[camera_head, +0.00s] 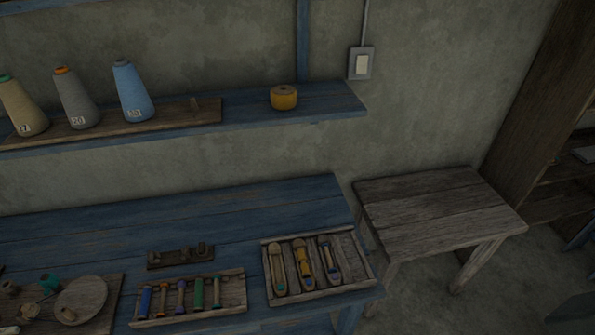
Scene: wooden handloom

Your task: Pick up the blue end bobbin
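A blue bobbin (145,301) lies at the left end of a row of several bobbins in a shallow wooden tray (236,303) on the blue table. Neither of my grippers is in view.
A tray of shuttles (363,276) stands right of the bobbin tray, and a dark wooden block (180,257) lies behind it. A board with a round disc (80,300) and spools is at left. The blue table (230,217) is clear toward the back. A wooden stool (430,210) stands at right.

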